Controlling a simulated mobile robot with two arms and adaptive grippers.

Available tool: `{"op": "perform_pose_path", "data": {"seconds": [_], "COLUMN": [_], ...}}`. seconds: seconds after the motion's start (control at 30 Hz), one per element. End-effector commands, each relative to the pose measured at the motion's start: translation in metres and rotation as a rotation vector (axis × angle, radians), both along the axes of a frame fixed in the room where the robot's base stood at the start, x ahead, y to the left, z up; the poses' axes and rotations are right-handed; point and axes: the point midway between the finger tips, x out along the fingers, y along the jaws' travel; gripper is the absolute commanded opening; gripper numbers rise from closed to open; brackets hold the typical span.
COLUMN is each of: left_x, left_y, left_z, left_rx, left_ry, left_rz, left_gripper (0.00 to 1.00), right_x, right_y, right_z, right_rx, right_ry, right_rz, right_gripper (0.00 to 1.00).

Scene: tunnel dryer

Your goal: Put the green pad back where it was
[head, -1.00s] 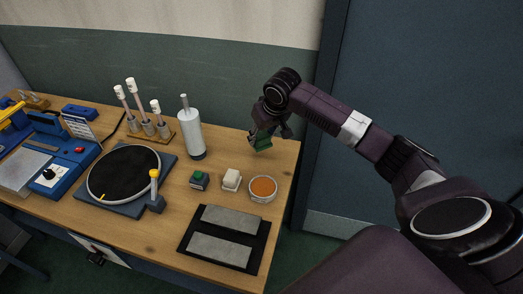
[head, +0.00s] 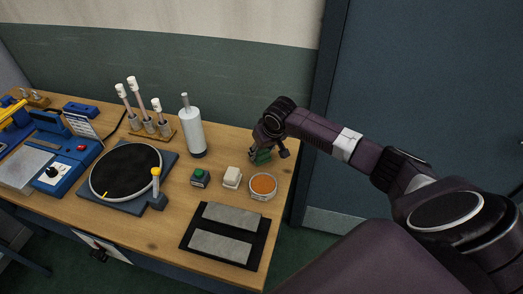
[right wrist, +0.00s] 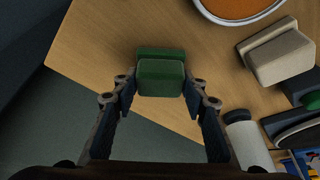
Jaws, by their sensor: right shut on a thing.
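My right gripper (head: 266,152) is shut on the green pad (head: 262,157), over the back right corner of the wooden table. In the right wrist view, the green pad (right wrist: 160,76) sits between the two fingertips of the gripper (right wrist: 159,88), with the table's wood around it. I cannot tell whether the pad touches the table. A dark block with a green top (head: 200,178) stands on the table to the left, apart from the held pad. My left gripper is not in view.
A white block (head: 232,178) and a round dish of orange material (head: 263,186) stand in front of the gripper. A white bottle (head: 192,130) stands to its left. A black tray with grey plates (head: 226,216) lies nearer. The table's right edge is close.

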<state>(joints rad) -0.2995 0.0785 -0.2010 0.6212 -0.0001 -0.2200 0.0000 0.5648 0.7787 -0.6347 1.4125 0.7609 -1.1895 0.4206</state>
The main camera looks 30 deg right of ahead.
Motion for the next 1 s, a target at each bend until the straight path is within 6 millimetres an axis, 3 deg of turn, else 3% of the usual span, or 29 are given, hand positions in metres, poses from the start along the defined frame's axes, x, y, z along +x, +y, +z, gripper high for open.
{"op": "perform_pose_path", "data": {"seconds": [0.17, 0.57, 0.77, 1.0], "left_x": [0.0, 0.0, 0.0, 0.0], "left_y": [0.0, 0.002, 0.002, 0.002], "left_z": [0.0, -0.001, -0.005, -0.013], "left_rx": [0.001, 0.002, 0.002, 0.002], "left_ry": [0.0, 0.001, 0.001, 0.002], "left_rz": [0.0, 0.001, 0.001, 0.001], "left_gripper": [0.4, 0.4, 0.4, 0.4], "right_x": [0.0, -0.001, -0.013, -0.032], "right_y": [0.0, 0.0, 0.001, 0.002], "right_z": [-0.001, 0.007, 0.034, 0.08], "right_rx": [0.0, 0.0, -0.002, -0.001], "right_ry": [0.001, 0.0, -0.003, -0.003], "right_rz": [0.0, 0.001, 0.002, 0.001], "right_gripper": [0.57, 0.57, 0.57, 0.57]}}
